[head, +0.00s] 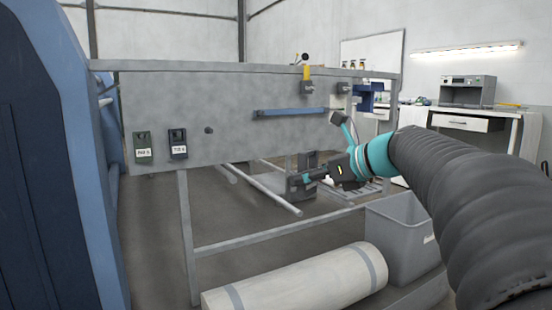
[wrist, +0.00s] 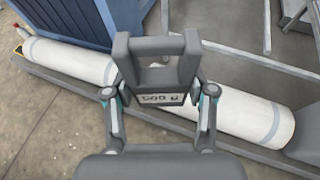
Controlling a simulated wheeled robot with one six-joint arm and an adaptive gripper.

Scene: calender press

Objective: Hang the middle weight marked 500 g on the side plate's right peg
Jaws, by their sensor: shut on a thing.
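The grey weight (wrist: 158,72) with a handle loop hangs in my gripper (wrist: 158,95). Its white label seems to read 500 g, turned upside down in the wrist view. My gripper is shut on its body, one finger on each side. In the head view the weight (head: 297,187) and my gripper (head: 318,176) are in front of and below the side plate (head: 235,95), well to the right of its bare peg (head: 208,130). A green weight (head: 143,147) and a dark blue weight (head: 178,143) hang on the plate left of that peg.
A blue machine housing (head: 75,150) stands left. Space before the bare peg is clear.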

